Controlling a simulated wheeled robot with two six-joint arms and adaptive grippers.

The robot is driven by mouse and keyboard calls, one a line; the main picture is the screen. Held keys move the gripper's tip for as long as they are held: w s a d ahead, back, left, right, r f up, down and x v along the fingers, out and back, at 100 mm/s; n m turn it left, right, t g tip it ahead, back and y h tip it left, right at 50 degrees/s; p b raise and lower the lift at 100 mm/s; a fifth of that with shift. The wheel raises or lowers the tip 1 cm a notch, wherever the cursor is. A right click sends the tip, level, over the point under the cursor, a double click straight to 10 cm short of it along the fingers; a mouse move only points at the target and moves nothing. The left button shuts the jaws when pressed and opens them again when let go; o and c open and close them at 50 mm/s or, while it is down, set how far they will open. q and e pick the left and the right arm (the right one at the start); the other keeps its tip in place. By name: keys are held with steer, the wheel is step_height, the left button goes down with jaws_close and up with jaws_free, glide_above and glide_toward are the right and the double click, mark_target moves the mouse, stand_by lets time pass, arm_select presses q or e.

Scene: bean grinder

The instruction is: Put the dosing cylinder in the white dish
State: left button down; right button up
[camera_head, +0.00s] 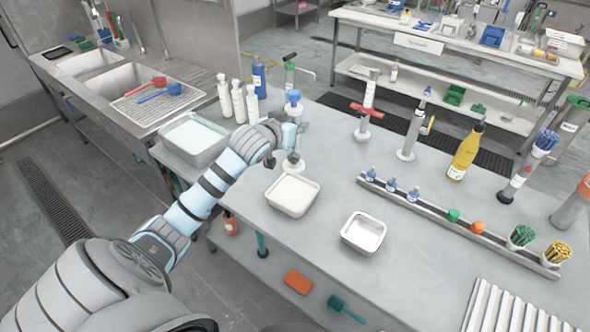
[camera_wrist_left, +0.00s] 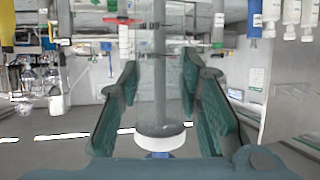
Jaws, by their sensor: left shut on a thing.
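The dosing cylinder (camera_head: 294,110) is clear with a blue top. It is upright in the head view, behind the white dish. My left gripper (camera_head: 289,134) is around its middle and hides part of its body. In the left wrist view, the clear cylinder (camera_wrist_left: 160,90) with a white collar stands between the fingers of my left gripper (camera_wrist_left: 160,100), which is shut on it. I cannot tell whether its lower end touches the table. The white dish (camera_head: 292,195) is square, shallow and empty, on the table in front of the cylinder. My right gripper is not in view.
A metal tray (camera_head: 363,233) sits right of the dish. White bottles (camera_head: 238,103) and a larger tub (camera_head: 194,138) stand to the left. A rack (camera_head: 455,227) with small bottles and bundles crosses the right side. A red-handled stand (camera_head: 366,110) is behind.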

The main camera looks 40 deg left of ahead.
mark_target(290, 165)
arm_select(q)
steer(key=f, duration=0.2)
steer(key=s+f, duration=0.1)
steer(key=f, duration=0.2)
steer(key=f+b, duration=0.1)
steer(key=f, duration=0.2)
steer(key=shift+s+a+f, duration=0.1)
steer(key=shift+s+a, duration=0.15)
steer(key=f, duration=0.2)
steer(key=w+f, duration=0.1)
steer(key=f, duration=0.2)
steer(key=shift+w+d+b, duration=0.15)
steer(key=shift+d+b, duration=0.05)
steer(key=shift+b, duration=0.2)
steer(key=shift+f, duration=0.3)
steer(key=shift+s+a+r, duration=0.1)
steer(key=shift+s+r, duration=0.05)
steer(key=shift+s, duration=0.15)
steer(key=c, duration=1.2)
jaws_free()
steer(key=shift+w, duration=0.1)
steer(key=shift+o, duration=0.2)
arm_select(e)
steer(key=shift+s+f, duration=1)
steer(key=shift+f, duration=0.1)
